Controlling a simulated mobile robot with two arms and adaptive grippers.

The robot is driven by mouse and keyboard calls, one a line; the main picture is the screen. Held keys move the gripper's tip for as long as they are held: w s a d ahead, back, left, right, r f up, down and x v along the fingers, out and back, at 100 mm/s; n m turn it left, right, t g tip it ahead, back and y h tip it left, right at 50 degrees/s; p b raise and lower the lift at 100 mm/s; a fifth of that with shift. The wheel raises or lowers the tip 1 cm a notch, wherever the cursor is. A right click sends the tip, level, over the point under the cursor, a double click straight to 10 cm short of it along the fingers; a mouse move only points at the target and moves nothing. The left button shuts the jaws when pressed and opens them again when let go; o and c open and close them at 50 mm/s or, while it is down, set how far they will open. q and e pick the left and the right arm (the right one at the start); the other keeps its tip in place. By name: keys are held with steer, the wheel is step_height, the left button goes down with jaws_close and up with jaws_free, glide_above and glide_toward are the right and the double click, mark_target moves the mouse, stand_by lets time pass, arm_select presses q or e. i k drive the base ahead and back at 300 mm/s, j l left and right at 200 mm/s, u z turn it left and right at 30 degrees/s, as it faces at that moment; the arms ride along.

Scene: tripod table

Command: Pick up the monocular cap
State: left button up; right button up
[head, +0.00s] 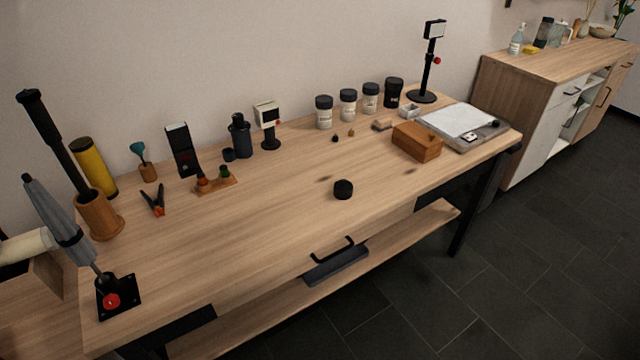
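A small black round cap-like piece (343,189) lies alone near the middle of the wooden table (270,215). A second small dark cap-like piece (228,154) stands at the back, just left of a dark upright cylinder (240,137) that looks like a monocular. I cannot tell for sure which of the two is the monocular cap. Neither of my grippers shows in the head view.
A wooden block (416,141) and a grey scale-like device (462,125) sit at the right. Several jars (348,105) line the back. A grey shaft on a black base (118,297) stands front left.

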mark_target(343, 189)
steer(key=i+l+u, duration=0.15)
steer(key=l+u, duration=0.25)
steer(key=i+l+u, duration=0.1)
steer(key=l+u, duration=0.35)
